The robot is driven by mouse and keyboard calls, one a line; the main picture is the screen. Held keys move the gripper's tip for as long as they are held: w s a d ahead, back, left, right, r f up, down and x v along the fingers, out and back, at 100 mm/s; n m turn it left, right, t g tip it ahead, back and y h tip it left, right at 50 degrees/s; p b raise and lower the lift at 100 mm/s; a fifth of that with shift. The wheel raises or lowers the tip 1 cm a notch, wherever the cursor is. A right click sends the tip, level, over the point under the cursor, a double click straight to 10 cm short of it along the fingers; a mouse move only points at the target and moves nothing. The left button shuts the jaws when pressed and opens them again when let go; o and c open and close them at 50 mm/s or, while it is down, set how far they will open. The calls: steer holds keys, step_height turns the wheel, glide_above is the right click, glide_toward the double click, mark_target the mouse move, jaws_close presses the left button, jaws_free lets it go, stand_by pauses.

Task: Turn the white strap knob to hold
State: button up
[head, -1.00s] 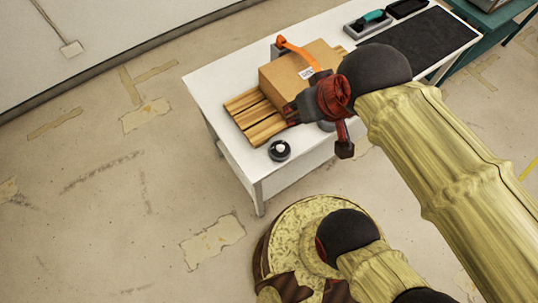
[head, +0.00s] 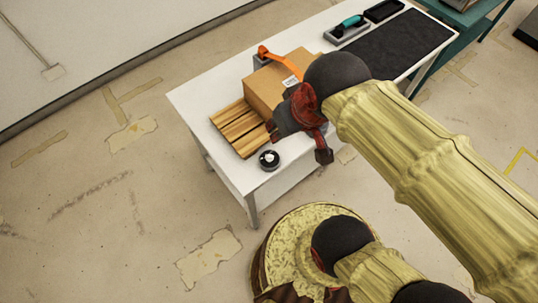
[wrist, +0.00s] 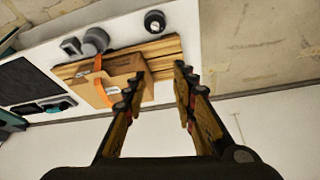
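A round black knob with a white centre (head: 269,159) sits at the near left corner of the white table; I take it as the strap knob. It also shows at the top of the wrist view (wrist: 155,22). Its setting is too small to read. My gripper (head: 275,130) is above the table, just behind the knob in the head view. In the wrist view my gripper (wrist: 159,76) has its two fingers apart with nothing between them. The knob lies beyond the fingertips, not touching them.
A grey cylindrical part (wrist: 96,39) is near the box. A dark mat (head: 400,45) and trays (head: 346,30) lie farther back.

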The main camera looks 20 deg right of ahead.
steer(key=w+a+f+n+g+b, duration=0.2)
steer(key=w+f+g+b, duration=0.15)
steer(key=f, duration=0.75)
steer(key=n+g+h+b, duration=0.1)
steer(key=n+g+h, duration=0.3)
steer(key=n, duration=0.6)
glide_toward(271, 156)
steer(key=shift+t, duration=0.25)
steer(key=b+x, duration=0.3)
steer(key=x, duration=0.4)
steer(key=shift+s+d+f, duration=0.1)
steer(key=shift+s+f, duration=0.1)
steer(key=shift+f, duration=0.05)
steer(key=c, duration=0.3)
steer(key=c, duration=0.4)
jaws_close()
